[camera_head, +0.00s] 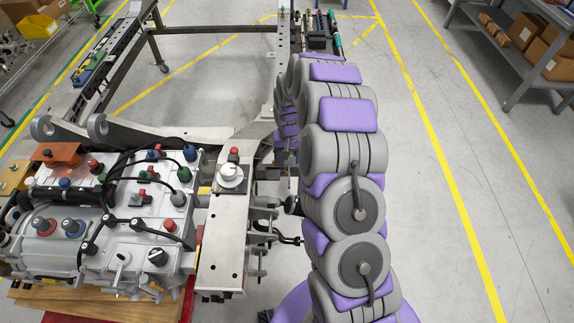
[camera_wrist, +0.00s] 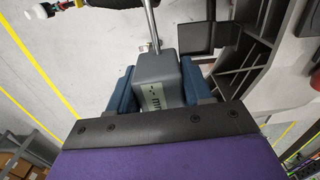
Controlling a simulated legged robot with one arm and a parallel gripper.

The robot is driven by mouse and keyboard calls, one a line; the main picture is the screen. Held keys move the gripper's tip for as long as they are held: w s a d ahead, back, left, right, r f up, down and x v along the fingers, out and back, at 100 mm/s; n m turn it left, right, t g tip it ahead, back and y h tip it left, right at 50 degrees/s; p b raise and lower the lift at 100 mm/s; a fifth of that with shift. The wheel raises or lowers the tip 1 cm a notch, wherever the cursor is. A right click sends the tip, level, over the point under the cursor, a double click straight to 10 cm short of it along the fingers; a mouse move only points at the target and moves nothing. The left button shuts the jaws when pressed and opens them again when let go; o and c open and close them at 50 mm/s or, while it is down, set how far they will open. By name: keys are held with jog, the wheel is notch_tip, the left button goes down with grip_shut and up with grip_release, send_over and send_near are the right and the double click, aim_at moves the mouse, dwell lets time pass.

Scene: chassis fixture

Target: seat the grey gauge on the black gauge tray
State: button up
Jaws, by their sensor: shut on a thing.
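In the wrist view the grey gauge (camera_wrist: 174,72) is a block with a pale printed label on its side and a thin metal rod at its far end. My gripper (camera_wrist: 160,84) has blue fingers shut on both sides of the gauge. The black gauge tray (camera_wrist: 194,33) appears as a small dark square plate just beyond the gauge, toward the upper right. Whether gauge and tray touch cannot be told. In the head view my arm hides the gripper and the gauge.
A grey metal frame (camera_wrist: 262,60) with ribs and openings lies right of the gauge in the wrist view. In the head view, an engine assembly (camera_head: 130,215) with hoses and coloured caps fills the left. Open floor (camera_head: 460,130) lies to the right.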

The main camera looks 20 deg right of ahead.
jog(key=f, duration=0.1)
jog(key=d+f, duration=0.1)
jog(key=f, duration=0.1)
jog(key=shift+d+f+m, duration=0.15)
jog(key=shift+d+m, duration=0.15)
jog(key=shift+d, duration=0.05)
jog(key=shift+s+a+f, duration=0.1)
jog(key=shift+a+f, duration=0.05)
jog(key=shift+f, duration=0.1)
jog(key=a, duration=0.4)
jog(key=shift+w+a+f+b, duration=0.1)
jog(key=shift+w+a+b, duration=0.15)
jog(key=shift+w+b, duration=0.15)
jog(key=shift+w+d+f, duration=0.1)
jog(key=shift+w+d, duration=0.05)
jog(key=shift+w, duration=0.1)
jog(key=shift+w+a, duration=0.1)
jog(key=shift+a, duration=0.1)
jog(key=shift+w+a+b, duration=0.15)
jog(key=shift+a+b, duration=0.2)
jog(key=shift+a, duration=1.25)
jog(key=shift+d, duration=0.85)
jog(key=shift+a, duration=1)
jog(key=shift+d+p, duration=0.35)
jog(key=shift+d, duration=0.4)
jog(key=shift+d, duration=0.15)
jog(key=shift+a, duration=0.2)
